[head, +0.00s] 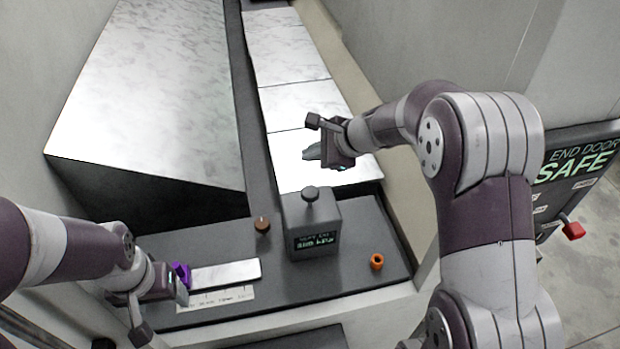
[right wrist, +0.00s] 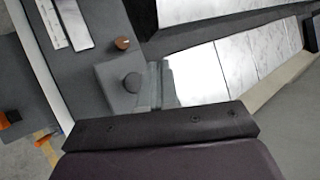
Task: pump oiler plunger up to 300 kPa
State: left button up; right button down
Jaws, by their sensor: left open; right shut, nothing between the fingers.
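The oiler (head: 313,228) is a dark grey box on the near bench, with a round dark plunger knob (head: 310,194) on top and a small display on its front. The display ends in kPa, but its digits are too blurred to read. In the right wrist view the oiler (right wrist: 118,72) and its knob (right wrist: 132,83) show just left of the fingers. My right gripper (head: 312,154) is shut and empty, above and behind the oiler, apart from the knob. My left gripper (head: 183,285) is open at the bench's left end, beside a purple piece (head: 181,272).
A brown-topped knob (head: 262,225) stands left of the oiler, and an orange ring (head: 377,261) lies to its right. A pale metal plate (head: 226,273) and a printed scale (head: 215,299) lie on the left. A panel (head: 575,165) at right reads END DOOR SAFE, with a red-handled lever (head: 573,230).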

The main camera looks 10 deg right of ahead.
jog(key=b, duration=0.7)
send_over(308, 191)
jog(key=d, duration=0.1)
jog(key=f, duration=0.5)
jog(key=s+f, duration=0.1)
jog(key=f, duration=0.1)
jog(key=shift+f, duration=0.4)
pick_arm(q)
notch_tip(308, 191, down, 7)
jog(key=b, duration=0.1)
pick_arm(e)
jog(key=shift+f, duration=0.4)
dwell(0.3)
pick_arm(q)
jog(key=shift+f+b, duration=0.5)
jog(key=shift+b, duration=0.1)
pick_arm(e)
jog(key=shift+f, duration=0.4)
pick_arm(q)
jog(key=shift+s+f+b, duration=0.1)
jog(key=shift+f+b, duration=1.05)
pick_arm(e)
jog(key=shift+f, duration=1.15)
pick_arm(q)
jog(key=shift+r+p, duration=1.15)
jog(key=shift+p, duration=0.05)
pick_arm(e)
jog(key=shift+r, duration=1.6)
